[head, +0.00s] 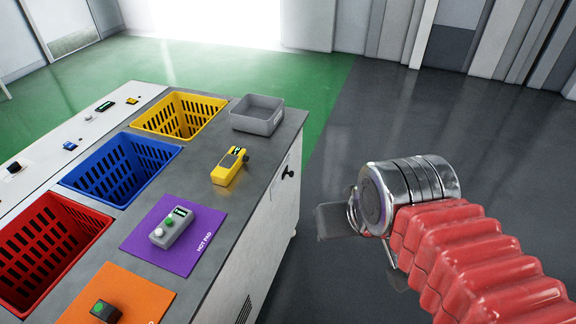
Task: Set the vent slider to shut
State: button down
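A black knob (288,172) sticks out from the upper part of the white cabinet's side, below the worktop edge. It looks like the vent slider, but no label is readable and its setting cannot be told. A dark slatted vent (244,310) shows low on the same side, cut by the picture's bottom edge. My gripper (335,221) is to the right of the knob, apart from it, over the grey floor. It is mostly hidden behind my metal wrist, and I cannot see whether its fingers are apart.
The worktop (205,150) holds red (45,240), blue (125,165) and yellow (182,115) baskets, a grey tray (257,115) and a yellow device (229,168). A grey button box (173,228) sits on a purple mat (150,240). The floor right of the cabinet is clear.

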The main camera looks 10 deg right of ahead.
aim_at(290, 173)
jog(key=k, duration=1.3)
jog(key=z, duration=0.6)
jog(key=i, duration=1.75)
jog(key=u, duration=0.6)
jog(key=i, duration=0.55)
jog(key=u, duration=0.4)
